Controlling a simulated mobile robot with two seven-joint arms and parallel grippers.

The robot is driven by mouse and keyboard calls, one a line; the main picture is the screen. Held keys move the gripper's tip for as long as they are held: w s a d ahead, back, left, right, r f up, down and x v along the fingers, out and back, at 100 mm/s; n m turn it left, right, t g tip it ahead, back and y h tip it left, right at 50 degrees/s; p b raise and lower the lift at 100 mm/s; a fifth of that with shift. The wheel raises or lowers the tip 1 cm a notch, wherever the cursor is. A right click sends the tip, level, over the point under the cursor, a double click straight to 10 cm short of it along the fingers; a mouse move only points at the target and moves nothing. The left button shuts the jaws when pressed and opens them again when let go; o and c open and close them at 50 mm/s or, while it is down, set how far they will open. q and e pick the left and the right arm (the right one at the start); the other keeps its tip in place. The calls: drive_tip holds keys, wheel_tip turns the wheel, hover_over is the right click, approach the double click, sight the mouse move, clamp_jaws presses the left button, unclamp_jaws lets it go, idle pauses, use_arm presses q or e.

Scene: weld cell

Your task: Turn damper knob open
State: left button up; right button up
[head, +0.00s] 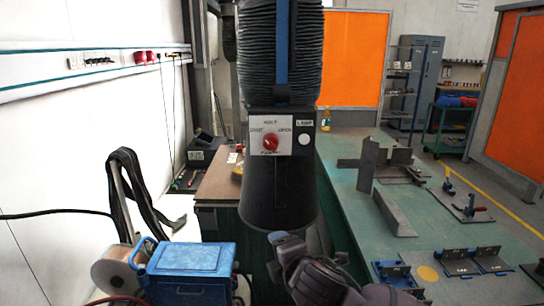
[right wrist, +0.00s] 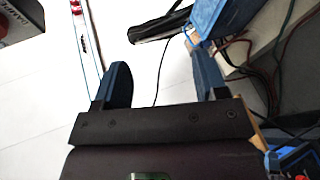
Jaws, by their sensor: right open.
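The red damper knob (head: 271,142) sits on a white label plate (head: 285,132) on the black hood (head: 279,190), facing me in the head view. Small words surround the knob; its pointer is too small to read surely. A white lamp button (head: 305,139) is to its right. My right gripper (head: 284,243) is below the hood's lower rim, apart from the knob. In the right wrist view its two blue fingers (right wrist: 160,80) stand wide apart with nothing between them. A dark box with a pale, partly cut-off label and some red shows at that view's upper left corner. My left gripper is not in view.
A blue box unit (head: 190,262) with a wire spool (head: 119,270) stands at lower left, with black straps (head: 150,190) behind it. The green table (head: 350,205) at right holds steel angles (head: 393,210) and fixtures (head: 462,200). A bench (head: 220,178) stands behind the hood.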

wheel_tip(320, 180, up, 9)
drive_tip(key=w+a+n+t+h, duration=0.2)
drive_tip(key=w+n, duration=0.1)
drive_tip(key=n, duration=0.3)
drive_tip(key=n+t+h, duration=0.2)
drive_tip(key=n+t, duration=0.1)
drive_tip(key=n, duration=0.1)
approach(272, 145)
drive_tip(key=w, duration=1)
drive_tip(key=shift+a, duration=0.35)
drive_tip(key=shift+f, duration=0.1)
drive_tip(key=c, duration=0.9)
